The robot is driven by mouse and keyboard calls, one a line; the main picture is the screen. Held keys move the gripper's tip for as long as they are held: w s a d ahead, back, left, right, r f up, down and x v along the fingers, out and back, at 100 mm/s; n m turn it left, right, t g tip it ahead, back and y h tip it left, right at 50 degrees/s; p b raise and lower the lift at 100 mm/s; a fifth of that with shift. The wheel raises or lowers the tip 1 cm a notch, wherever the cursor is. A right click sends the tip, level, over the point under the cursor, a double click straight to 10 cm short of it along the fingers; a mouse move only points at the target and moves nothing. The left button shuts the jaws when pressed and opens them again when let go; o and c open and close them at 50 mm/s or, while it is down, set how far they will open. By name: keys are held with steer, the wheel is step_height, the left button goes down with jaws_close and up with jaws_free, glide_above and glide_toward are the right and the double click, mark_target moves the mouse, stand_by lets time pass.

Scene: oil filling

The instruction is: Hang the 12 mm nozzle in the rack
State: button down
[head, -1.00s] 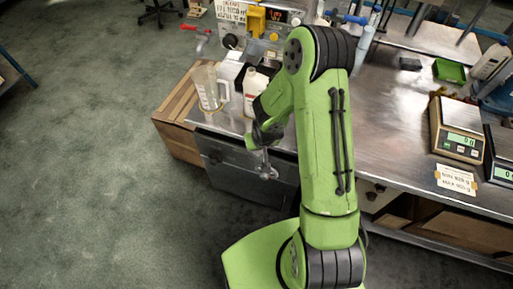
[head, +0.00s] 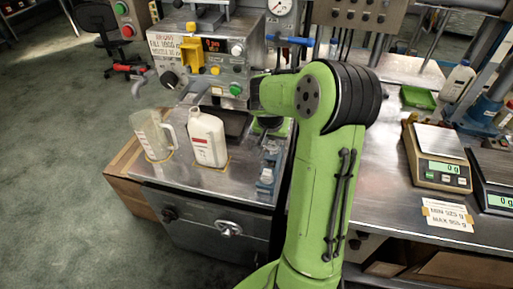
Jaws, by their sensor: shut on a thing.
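My gripper (head: 268,170) hangs below my green wrist, over the right side of the steel bench top, to the right of the white bottle. It is shut on a small grey piece, taken to be the 12 mm nozzle. Its shape and size marking are too small to read. A grey panel with several small round fittings (head: 357,18) stands at the top, behind my elbow. I cannot tell for certain whether it is the rack. My arm covers part of the area behind the gripper.
A clear jug (head: 150,136) and a white bottle with a red label (head: 207,138) stand on the bench, left of my gripper. Behind them is the filling machine (head: 205,60) with a yellow part and a blue handle (head: 290,40). A scale (head: 437,158) stands on the right table.

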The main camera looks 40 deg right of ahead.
steer(key=shift+f+b, duration=3.5)
steer(key=shift+f, duration=0.85)
steer(key=c, duration=0.8)
jaws_free()
steer(key=p+v, duration=0.4)
steer(key=v, duration=1.1)
steer(key=shift+a+r, duration=0.15)
steer(key=shift+r, duration=0.25)
